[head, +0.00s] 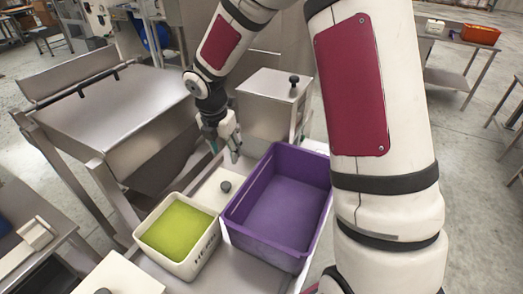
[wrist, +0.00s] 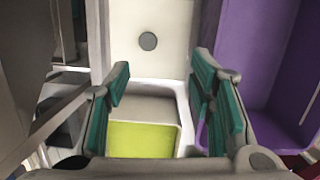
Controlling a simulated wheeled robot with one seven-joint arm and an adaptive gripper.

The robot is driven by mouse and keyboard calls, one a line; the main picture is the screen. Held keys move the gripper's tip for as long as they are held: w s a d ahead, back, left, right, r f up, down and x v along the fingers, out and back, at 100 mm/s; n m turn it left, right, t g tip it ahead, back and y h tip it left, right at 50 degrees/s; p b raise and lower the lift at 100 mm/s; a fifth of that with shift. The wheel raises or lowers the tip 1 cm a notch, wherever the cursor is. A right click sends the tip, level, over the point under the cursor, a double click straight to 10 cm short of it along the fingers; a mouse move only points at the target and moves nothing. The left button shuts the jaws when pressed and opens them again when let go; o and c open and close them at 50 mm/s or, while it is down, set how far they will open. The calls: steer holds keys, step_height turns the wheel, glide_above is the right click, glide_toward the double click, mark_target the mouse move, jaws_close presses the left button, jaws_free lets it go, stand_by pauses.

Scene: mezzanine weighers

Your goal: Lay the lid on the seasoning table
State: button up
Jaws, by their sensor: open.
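My gripper (head: 229,146) is open and empty, pointing down above the lid's far side. Its spread fingers also frame the wrist view (wrist: 160,82). A steel table (head: 232,268) shows under the tub and crate; I cannot tell whether it is the seasoning table.
The white lettered tub (head: 193,262) holds green contents. The purple crate (head: 285,205) is empty, close on the right. A steel box with a black knob (head: 293,79) stands behind. A steel bench (head: 110,105) stands left; another cream lid (head: 125,275) is at the front.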

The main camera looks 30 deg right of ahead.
steer(key=s+d+r+m+t, duration=0.2)
steer(key=s+r+m, duration=1.2)
steer(key=r, duration=0.3)
steer(key=s+a+r+m+t, duration=0.1)
steer(key=s+r+m, duration=0.1)
steer(key=s+m, duration=0.3)
steer(key=s+a+r+m+y, duration=0.1)
steer(key=s+r+m, duration=0.1)
steer(key=s+m, duration=0.4)
steer(key=s, duration=0.2)
steer(key=shift+s+a+r+m+t+y, duration=0.2)
steer(key=shift+s+a+m+t+y, duration=0.1)
steer(key=shift+t, duration=0.1)
steer(key=shift+a, duration=0.1)
